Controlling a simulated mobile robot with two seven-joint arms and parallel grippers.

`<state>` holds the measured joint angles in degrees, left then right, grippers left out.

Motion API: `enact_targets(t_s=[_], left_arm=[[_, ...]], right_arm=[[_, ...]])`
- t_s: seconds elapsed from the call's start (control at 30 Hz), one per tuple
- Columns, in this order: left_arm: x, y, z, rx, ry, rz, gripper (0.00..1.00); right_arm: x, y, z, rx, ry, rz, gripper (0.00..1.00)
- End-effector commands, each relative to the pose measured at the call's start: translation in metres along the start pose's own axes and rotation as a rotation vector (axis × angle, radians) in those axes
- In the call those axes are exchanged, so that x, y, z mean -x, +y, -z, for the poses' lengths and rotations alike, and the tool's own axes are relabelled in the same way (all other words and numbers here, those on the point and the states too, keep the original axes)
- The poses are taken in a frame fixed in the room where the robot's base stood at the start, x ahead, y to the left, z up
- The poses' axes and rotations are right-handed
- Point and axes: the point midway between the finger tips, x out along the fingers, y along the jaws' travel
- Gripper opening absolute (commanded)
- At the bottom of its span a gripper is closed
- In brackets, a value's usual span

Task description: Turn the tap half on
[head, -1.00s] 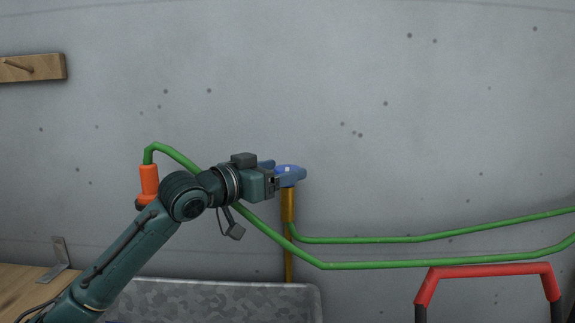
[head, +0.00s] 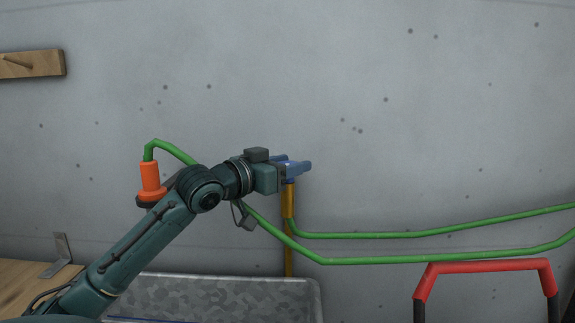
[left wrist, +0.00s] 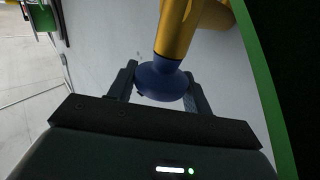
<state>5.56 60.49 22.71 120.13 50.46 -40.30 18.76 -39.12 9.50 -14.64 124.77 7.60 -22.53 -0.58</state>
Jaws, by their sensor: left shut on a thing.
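The tap is a brass-yellow upright pipe (head: 288,200) in front of the grey wall, with a blue handle (left wrist: 160,82) at its top. In the head view my left gripper (head: 298,167) is at the top of the pipe, and its fingers cover most of the handle. In the left wrist view the round blue handle sits between the two fingers, and the gripper is shut on it. The brass body (left wrist: 178,28) of the tap shows beyond the handle. How far the handle is turned cannot be read. My right gripper is not in view.
A green hose (head: 400,236) runs from the tap to the right along the wall. An orange nozzle (head: 151,178) stands left of my arm. A galvanised trough (head: 225,290) lies below. A red handle frame (head: 488,266) stands at lower right.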

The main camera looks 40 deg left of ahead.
Motion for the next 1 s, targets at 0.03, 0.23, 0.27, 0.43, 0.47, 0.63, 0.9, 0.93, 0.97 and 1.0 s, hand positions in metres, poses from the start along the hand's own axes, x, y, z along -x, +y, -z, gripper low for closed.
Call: enact_targets(t_s=[0.03,0.23,0.27,0.43,0.47,0.63,0.9,0.93,0.97,1.0], left_arm=[[0.000,0.000,0.000,0.000,0.000,0.000,0.38],[0.000,0.000,0.000,0.000,0.000,0.000,0.27],[0.000,0.000,0.000,0.001,0.000,0.001,0.27],[0.000,0.001,0.001,0.002,0.000,0.024,0.27],[0.000,0.001,0.002,0.003,0.000,0.033,0.27],[0.000,0.001,0.004,0.005,0.002,0.108,0.27],[0.000,0.003,0.005,0.011,0.000,0.317,0.27],[-0.001,0.003,0.005,0.011,0.001,0.345,0.27],[-0.001,0.003,0.004,0.012,0.001,0.374,0.27],[-0.001,0.003,0.004,0.014,-0.001,0.412,0.27]], right_arm=[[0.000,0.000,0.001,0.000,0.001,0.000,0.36],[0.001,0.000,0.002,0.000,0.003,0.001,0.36],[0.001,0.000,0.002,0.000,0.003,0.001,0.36],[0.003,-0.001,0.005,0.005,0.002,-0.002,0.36],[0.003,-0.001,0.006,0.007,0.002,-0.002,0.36],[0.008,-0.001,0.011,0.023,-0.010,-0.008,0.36],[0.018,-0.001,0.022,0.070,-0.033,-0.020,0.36],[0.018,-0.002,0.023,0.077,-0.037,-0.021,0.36],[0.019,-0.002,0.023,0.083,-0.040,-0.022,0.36],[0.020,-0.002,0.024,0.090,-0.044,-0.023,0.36]])
